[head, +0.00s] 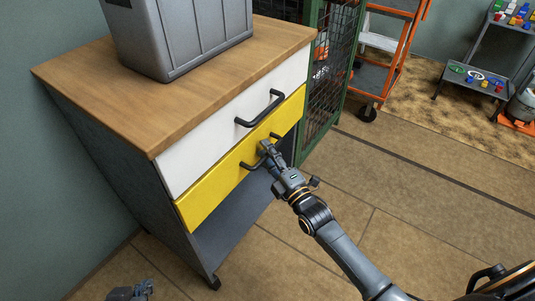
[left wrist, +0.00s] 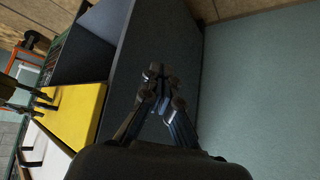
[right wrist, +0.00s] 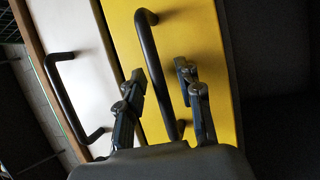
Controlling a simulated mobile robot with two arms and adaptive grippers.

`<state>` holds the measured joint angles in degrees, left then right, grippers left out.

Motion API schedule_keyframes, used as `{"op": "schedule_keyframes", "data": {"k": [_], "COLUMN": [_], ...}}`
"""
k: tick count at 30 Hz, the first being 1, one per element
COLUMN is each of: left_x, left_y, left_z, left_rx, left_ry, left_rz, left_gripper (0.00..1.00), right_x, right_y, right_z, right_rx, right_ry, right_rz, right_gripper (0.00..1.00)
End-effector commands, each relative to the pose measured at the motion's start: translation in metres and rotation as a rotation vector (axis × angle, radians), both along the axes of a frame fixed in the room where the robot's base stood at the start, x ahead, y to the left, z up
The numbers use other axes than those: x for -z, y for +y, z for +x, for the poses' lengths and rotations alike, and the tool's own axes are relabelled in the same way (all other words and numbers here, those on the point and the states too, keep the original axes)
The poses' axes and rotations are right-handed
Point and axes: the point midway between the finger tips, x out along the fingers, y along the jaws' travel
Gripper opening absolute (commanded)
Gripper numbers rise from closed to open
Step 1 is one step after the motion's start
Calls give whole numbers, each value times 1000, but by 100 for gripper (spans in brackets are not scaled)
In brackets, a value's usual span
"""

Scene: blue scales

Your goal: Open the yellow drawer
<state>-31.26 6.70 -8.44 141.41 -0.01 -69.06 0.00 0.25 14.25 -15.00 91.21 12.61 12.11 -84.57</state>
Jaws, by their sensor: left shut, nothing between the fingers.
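The yellow drawer (head: 222,182) sits below a white drawer in a wood-topped cabinet, and its front looks flush with the white one. Its dark bar handle (right wrist: 148,45) shows in the right wrist view. My right gripper (head: 265,150) is at this handle. In the right wrist view, its two fingers (right wrist: 160,82) stand apart on either side of the bar, with small gaps visible. My left gripper (head: 140,290) is low at the bottom left in the head view. In the left wrist view its fingertips (left wrist: 158,75) meet, empty, beside the cabinet's dark side.
The white drawer (head: 215,135) with its own handle (head: 258,112) is directly above. A grey bin (head: 190,40) stands on the wooden top (head: 90,75). A green mesh cage (head: 325,80) stands beyond the cabinet. The floor (head: 330,240) in front is clear.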

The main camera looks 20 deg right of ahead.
Motion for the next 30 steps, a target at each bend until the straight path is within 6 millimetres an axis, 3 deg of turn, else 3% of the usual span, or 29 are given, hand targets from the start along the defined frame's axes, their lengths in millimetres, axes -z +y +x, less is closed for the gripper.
{"op": "schedule_keyframes", "data": {"k": [4, 9, 22, 26, 30], "left_x": [0, 0, 1, 9, 19], "left_y": [0, 0, 1, 8, 19], "left_z": [0, 0, -3, -23, -58], "left_rx": [0, 0, 0, -10, -24], "left_ry": [0, 1, 20, 120, 289], "left_rz": [0, 0, 4, 25, 61], "left_gripper": [0, 0, 0, 0, 0], "right_x": [0, 0, 0, 0, -1], "right_y": [0, 0, -2, -7, -17], "right_z": [0, 0, -3, -10, -24], "right_rx": [0, 0, 0, 1, 0], "right_ry": [0, 0, 2, 3, 5], "right_rz": [1, 1, -1, -1, -4], "right_gripper": [36, 1, 0, 0, 0]}}
